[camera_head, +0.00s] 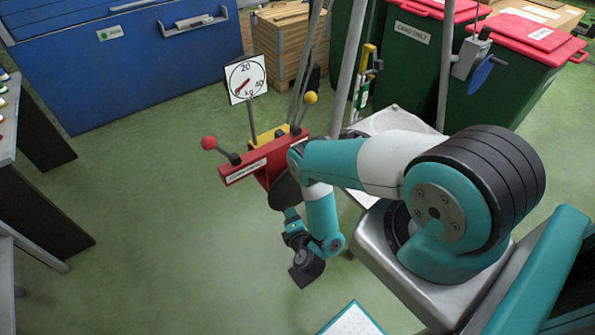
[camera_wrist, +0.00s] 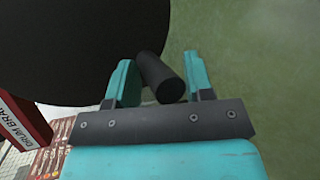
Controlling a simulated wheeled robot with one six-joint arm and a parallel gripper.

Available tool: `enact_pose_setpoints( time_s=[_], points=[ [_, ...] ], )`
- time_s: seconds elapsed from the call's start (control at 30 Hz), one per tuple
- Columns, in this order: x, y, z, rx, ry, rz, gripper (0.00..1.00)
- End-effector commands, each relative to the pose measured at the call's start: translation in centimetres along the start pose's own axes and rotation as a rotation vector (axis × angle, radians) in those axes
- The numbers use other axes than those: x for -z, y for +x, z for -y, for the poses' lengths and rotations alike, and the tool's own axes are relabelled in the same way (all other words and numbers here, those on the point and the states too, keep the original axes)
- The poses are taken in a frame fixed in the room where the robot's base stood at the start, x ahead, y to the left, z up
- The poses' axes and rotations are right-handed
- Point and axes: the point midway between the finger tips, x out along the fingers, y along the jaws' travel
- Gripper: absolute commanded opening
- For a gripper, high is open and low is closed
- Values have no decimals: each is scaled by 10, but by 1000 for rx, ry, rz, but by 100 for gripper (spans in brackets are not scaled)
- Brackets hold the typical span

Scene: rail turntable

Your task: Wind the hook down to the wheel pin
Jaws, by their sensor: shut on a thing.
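My gripper (camera_wrist: 161,80) has its two teal fingers on either side of a short black crank handle (camera_wrist: 160,76) and is shut on it. The handle stands out from a large black disc (camera_wrist: 70,40), which fills the upper left of the wrist view. In the head view the disc (camera_head: 284,190) sits under the red lever box (camera_head: 258,163), and my gripper (camera_head: 291,213) reaches up to it from below. The handle is too small to make out there. I cannot pick out the hook or the wheel pin in either view.
The red box carries levers with a red knob (camera_head: 208,143) and a yellow knob (camera_head: 310,97). A kg dial (camera_head: 245,78) stands behind it. A blue cabinet (camera_head: 120,60), a wooden crate (camera_head: 286,45) and green bins (camera_head: 410,60) line the back.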

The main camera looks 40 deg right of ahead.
Motion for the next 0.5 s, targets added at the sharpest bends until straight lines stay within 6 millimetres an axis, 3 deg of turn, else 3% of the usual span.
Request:
enact_pose_setpoints(
  time_s=[0.5],
  points=[
    [-10,8,6,-5,4,6,10]
  ],
)
